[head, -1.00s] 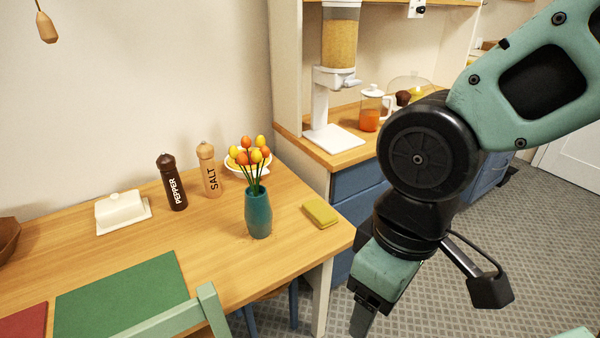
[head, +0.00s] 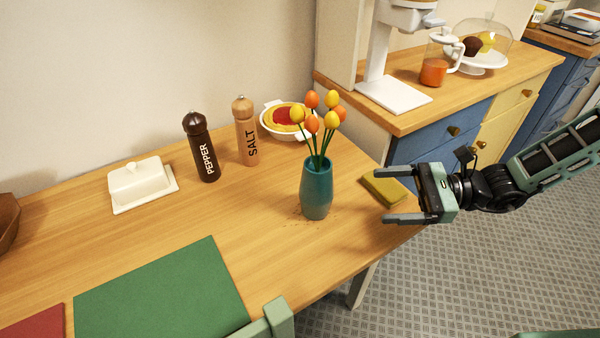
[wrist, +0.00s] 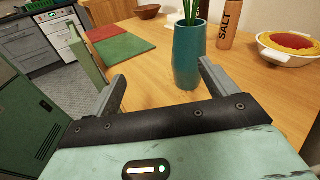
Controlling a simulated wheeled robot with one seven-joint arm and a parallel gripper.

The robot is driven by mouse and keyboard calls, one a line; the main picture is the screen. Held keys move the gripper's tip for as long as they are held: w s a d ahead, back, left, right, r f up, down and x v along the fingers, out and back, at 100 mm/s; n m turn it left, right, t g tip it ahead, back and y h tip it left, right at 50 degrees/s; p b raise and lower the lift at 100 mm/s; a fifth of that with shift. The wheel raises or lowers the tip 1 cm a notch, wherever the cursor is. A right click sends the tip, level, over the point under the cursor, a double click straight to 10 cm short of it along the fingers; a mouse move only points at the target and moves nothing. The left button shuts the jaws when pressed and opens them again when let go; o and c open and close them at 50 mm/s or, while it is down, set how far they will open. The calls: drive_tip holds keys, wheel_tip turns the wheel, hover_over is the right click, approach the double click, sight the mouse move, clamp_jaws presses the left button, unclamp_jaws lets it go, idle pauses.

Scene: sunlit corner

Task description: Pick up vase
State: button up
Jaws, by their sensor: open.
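The teal vase (head: 316,188) stands upright on the wooden table near its right end, holding several orange and yellow tulips. In the wrist view the vase (wrist: 188,55) stands ahead of the fingers, nearer the right finger, with its flower heads out of frame. My gripper (head: 386,195) is open and empty, to the right of the vase and apart from it, at the table's right edge with its fingers pointing left. It also shows in the wrist view (wrist: 160,88), with the two fingers spread wide.
A yellow sponge-like block (head: 385,188) lies beside my gripper. A butter dish (head: 142,185) and green placemat (head: 162,298) are to the left. A chair back (head: 268,325) is in front.

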drive_tip(key=w+f+m+t, duration=0.1)
drive_tip(key=w+m+t, duration=0.2)
drive_tip(key=p, duration=0.1)
approach(309, 172)
drive_tip(key=shift+m+y, duration=0.3)
drive_tip(key=shift+y, duration=0.1)
drive_tip(key=w+a+f, duration=0.1)
drive_tip(key=a, duration=0.1)
drive_tip(key=w+a+f, duration=0.2)
drive_tip(key=shift+w+a+f, duration=0.2)
drive_tip(key=shift+w+a, duration=0.05)
drive_tip(key=shift+w, duration=0.1)
drive_tip(key=shift+w+a+p, duration=0.15)
drive_tip(key=shift+a+p, duration=0.1)
drive_tip(key=shift+a, duration=1.1)
drive_tip(key=shift+w+a+p, duration=0.15)
drive_tip(key=shift+a+p, duration=0.1)
drive_tip(key=shift+a, duration=1.1)
drive_tip(key=c, duration=1.7)
drive_tip(key=shift+r, duration=0.1)
